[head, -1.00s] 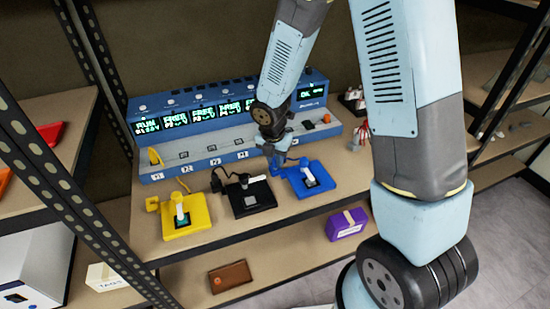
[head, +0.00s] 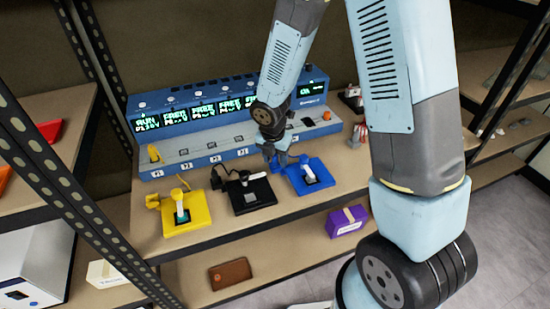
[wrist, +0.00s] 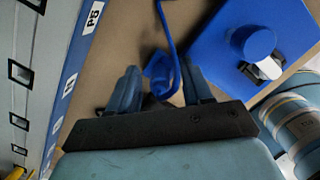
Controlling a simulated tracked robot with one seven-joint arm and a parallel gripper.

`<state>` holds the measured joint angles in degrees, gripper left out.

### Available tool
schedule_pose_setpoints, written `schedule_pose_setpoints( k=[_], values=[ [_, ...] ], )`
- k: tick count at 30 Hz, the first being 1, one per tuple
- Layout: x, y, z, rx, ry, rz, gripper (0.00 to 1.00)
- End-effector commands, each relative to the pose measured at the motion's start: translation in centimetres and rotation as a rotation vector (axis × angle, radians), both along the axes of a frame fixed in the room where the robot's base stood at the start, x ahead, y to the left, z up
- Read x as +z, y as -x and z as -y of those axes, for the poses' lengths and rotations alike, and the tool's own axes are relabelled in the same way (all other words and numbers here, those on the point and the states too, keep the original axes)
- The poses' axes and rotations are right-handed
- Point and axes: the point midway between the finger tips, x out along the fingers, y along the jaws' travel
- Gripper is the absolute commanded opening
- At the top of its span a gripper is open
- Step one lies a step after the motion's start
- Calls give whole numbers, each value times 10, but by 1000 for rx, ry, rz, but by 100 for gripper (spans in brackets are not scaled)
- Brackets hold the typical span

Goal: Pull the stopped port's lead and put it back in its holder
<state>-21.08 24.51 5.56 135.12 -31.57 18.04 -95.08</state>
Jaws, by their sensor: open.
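The blue machine (head: 226,115) has a row of displays and a ledge of labelled ports. The leftmost display reads RUN; the others I can make out read FREE. A yellow lead's plug (head: 153,153) stands in the leftmost port. My gripper (head: 274,157) is low in front of the ledge, behind the blue pad (head: 309,176). In the wrist view my gripper (wrist: 158,72) is open, with a curved blue piece (wrist: 162,75) between its fingers. Whether that is the blue lead's end or its holder, I cannot tell. The blue pad (wrist: 278,25) with its round blue-topped piece is beside it.
A black pad (head: 249,193) and a yellow pad (head: 187,213) lie to the left on the shelf. A yellow holder (head: 153,201) stands beside the yellow pad. A red-and-white object (head: 359,136) is to the right. A purple box (head: 346,221) and brown wallet (head: 230,273) lie below.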

Motion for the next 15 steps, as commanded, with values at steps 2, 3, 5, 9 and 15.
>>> schedule_pose_setpoints(
  k=[2, 3, 5, 9, 15],
  values=[
    [0, 0, 0, 0, 0, 0, 49],
    [0, 0, 0, 0, 0, 0, 49],
    [0, 0, 0, 0, 0, 0, 49],
    [4, 0, 0, -1, -1, 1, 49],
    [24, 2, -2, -1, -2, 3, 49]
  ],
)
